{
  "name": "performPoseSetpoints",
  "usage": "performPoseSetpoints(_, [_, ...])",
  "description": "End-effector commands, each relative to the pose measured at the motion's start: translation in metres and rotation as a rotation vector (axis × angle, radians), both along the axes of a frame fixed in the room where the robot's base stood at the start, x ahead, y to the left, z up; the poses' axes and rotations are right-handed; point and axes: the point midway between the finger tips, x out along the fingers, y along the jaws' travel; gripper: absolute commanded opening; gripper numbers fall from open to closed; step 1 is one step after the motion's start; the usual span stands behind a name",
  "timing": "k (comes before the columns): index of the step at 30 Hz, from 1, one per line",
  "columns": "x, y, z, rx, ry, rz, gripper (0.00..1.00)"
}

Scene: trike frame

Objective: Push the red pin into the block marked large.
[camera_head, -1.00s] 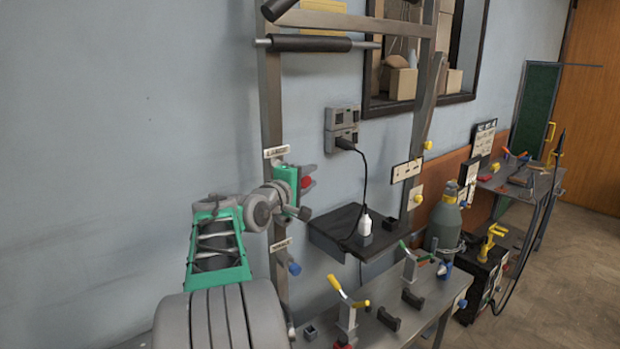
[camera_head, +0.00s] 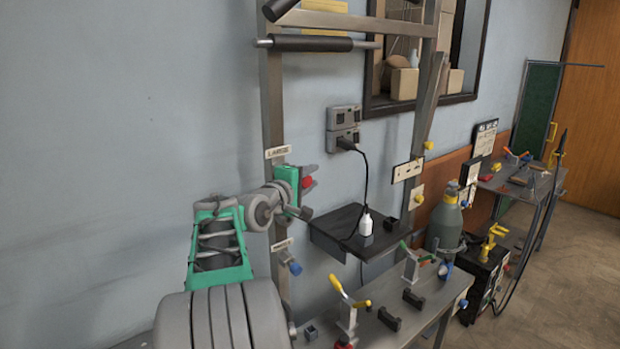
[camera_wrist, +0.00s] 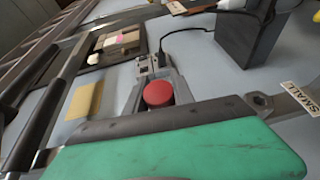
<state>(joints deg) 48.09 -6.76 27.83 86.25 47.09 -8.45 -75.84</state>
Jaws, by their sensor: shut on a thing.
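My gripper (camera_head: 308,182) is at the left post, just below a white label marked LARGE (camera_head: 278,152). It is shut on the red pin (camera_head: 306,182), whose red head shows at the jaws. In the wrist view the round red head (camera_wrist: 158,93) sits between the grey fingers of my gripper (camera_wrist: 160,86), with my green housing in front. The block marked large is not clearly visible; my gripper covers the area below its label. I cannot tell how the pin sits relative to its hole.
A SMALL label (camera_wrist: 300,97) shows at right in the wrist view, with a blue knob (camera_head: 295,268) below that label in the head view. A bench with clamps (camera_head: 348,310) is below.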

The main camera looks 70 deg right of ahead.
Motion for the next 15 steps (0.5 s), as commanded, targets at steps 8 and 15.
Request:
performPoseSetpoints(8, [0.0000, 0.0000, 0.0002, -0.001, 0.000, 0.000, 0.00])
performPoseSetpoints(15, [0.0039, -0.0021, 0.0004, 0.000, 0.000, 0.000, 0.00])
